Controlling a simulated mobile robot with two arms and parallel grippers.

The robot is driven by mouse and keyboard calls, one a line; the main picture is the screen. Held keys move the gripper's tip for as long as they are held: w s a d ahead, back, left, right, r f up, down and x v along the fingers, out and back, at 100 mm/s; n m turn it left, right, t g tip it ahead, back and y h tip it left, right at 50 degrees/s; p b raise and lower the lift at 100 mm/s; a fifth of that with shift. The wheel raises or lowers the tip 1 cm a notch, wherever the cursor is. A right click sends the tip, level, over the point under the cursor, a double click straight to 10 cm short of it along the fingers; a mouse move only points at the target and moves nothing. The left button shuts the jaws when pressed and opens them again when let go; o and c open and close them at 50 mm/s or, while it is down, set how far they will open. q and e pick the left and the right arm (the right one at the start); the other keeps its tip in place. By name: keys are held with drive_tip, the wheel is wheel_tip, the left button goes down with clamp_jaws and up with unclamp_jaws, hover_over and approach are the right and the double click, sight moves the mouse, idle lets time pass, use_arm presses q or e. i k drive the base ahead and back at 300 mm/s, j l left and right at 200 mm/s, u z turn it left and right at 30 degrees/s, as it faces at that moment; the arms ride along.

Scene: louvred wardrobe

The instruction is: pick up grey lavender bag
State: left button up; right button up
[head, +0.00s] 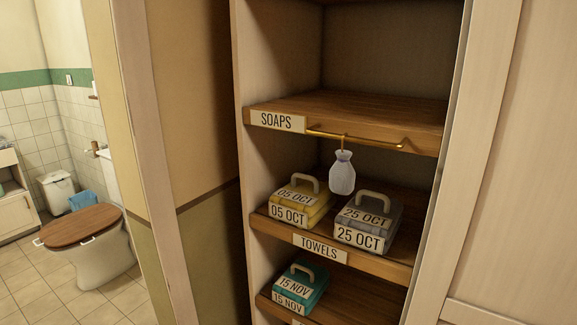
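The grey lavender bag (342,175) is a small pale grey pouch with a tied neck. It hangs from a thin brass rail (365,139) fixed along the front edge of the upper shelf labelled SOAPS. It hangs in front of the opening above the towels shelf. Neither of my grippers shows in the head view.
The SOAPS shelf (350,112) looks empty. Below, the TOWELS shelf (385,262) holds a yellow bundle (320,208) and a grey bundle (388,218), both handled. A teal bundle (312,283) sits lower. A wardrobe door panel (530,180) stands right; a toilet (100,262) is left.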

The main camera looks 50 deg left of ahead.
sight(341, 175)
drive_tip(key=k+j+u, duration=0.1)
drive_tip(key=u, duration=1.1)
drive_tip(key=i+j, duration=0.05)
